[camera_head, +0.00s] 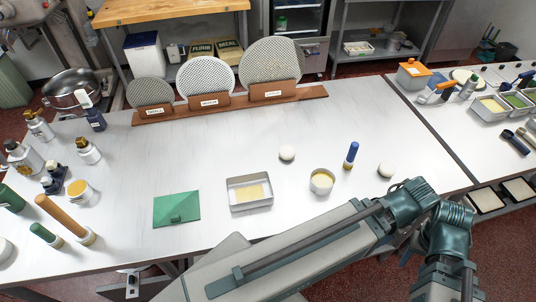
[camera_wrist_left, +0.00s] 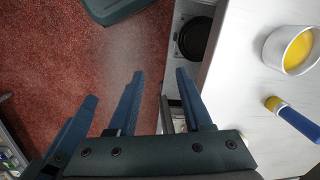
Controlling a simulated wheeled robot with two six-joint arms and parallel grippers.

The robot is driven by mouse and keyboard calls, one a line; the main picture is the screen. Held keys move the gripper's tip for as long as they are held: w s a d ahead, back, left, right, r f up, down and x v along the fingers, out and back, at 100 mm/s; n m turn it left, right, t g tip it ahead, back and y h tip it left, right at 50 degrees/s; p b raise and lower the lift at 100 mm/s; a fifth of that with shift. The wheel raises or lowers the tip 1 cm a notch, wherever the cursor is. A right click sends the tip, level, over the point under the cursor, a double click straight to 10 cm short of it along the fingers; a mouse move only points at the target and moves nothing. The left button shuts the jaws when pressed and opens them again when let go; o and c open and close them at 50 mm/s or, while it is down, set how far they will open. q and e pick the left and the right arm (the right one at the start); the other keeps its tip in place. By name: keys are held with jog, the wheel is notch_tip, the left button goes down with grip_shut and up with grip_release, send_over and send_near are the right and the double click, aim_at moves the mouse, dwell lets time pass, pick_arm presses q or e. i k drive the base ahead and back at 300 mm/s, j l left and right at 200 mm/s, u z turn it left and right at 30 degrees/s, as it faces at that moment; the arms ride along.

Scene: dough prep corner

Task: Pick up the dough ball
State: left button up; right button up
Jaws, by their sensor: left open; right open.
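Two pale round balls, which look like dough, sit on the white table in the head view. One dough ball (camera_head: 287,153) is near the middle; the other pale ball (camera_head: 386,170) is further right, just beyond my arm. My left gripper (camera_wrist_left: 158,75) shows in the left wrist view, open and empty, over the floor beside the table edge.
A cup of yellow filling (camera_head: 322,184), a blue-handled tool (camera_head: 351,156) and a metal tray (camera_head: 236,204) stand near the balls. A green scraper-like sheet (camera_head: 177,210) lies left. A rack of round screens (camera_head: 170,117) stands behind.

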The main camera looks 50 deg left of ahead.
aim_at(287, 152)
jog(key=l+u, duration=0.1)
jog(key=u, duration=0.4)
jog(key=k+l+u, duration=0.1)
jog(key=u, duration=0.35)
jog(key=k+u, duration=0.1)
jog(key=u, duration=0.4)
